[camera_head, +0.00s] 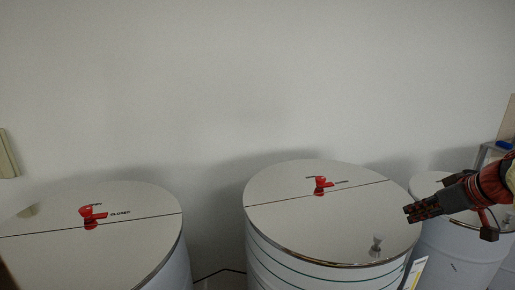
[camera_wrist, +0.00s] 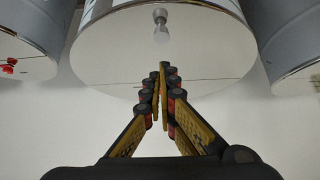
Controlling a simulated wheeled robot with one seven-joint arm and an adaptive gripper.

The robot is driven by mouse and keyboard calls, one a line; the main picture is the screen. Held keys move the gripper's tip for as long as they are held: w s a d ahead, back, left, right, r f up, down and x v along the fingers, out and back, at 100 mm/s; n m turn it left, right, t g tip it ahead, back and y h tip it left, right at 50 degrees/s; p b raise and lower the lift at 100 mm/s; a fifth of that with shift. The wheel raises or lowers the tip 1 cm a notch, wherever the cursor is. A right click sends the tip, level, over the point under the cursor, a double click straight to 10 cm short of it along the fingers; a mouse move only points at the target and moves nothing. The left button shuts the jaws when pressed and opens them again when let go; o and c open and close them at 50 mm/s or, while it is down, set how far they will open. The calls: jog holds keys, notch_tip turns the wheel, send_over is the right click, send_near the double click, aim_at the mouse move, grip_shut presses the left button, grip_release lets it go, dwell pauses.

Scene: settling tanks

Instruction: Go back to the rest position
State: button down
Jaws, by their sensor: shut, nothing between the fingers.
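My gripper (camera_head: 409,212) is at the right in the head view, above the right edge of the middle tank's lid. It also shows in the wrist view (camera_wrist: 163,68), with its fingers together and nothing between them. The middle tank (camera_head: 295,262) is a pale drum with a flat lid. Its lid carries a red valve handle (camera_head: 320,187) and a small metal knob (camera_head: 376,246). In the wrist view the knob (camera_wrist: 161,26) stands just beyond my fingertips, apart from them.
A left tank (camera_head: 90,255) has a red handle (camera_head: 91,216) on its lid. A right tank (camera_head: 455,250) stands partly behind my arm. A plain wall (camera_head: 250,80) is behind them.

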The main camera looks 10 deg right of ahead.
jog(key=s+a+f+m+g+h+b, duration=0.1)
jog(key=s+a+f+m, duration=0.15)
jog(key=f+m, duration=0.2)
jog(key=s+a+f+m+g+b, duration=0.1)
jog(key=s+f+m+g, duration=0.1)
jog(key=s+f+m, duration=0.3)
jog(key=s+a+f+n+b, duration=0.3)
jog(key=a+f+b, duration=0.5)
jog(key=a+f, duration=0.3)
jog(key=s+a+f+n+b, duration=0.4)
jog(key=a+f+b, duration=0.3)
jog(key=a+f, duration=0.4)
jog(key=a+n, duration=0.1)
jog(key=a, duration=0.4)
jog(key=shift+a+n+b, duration=0.35)
jog(key=shift+b, duration=0.05)
jog(key=shift+s, duration=0.1)
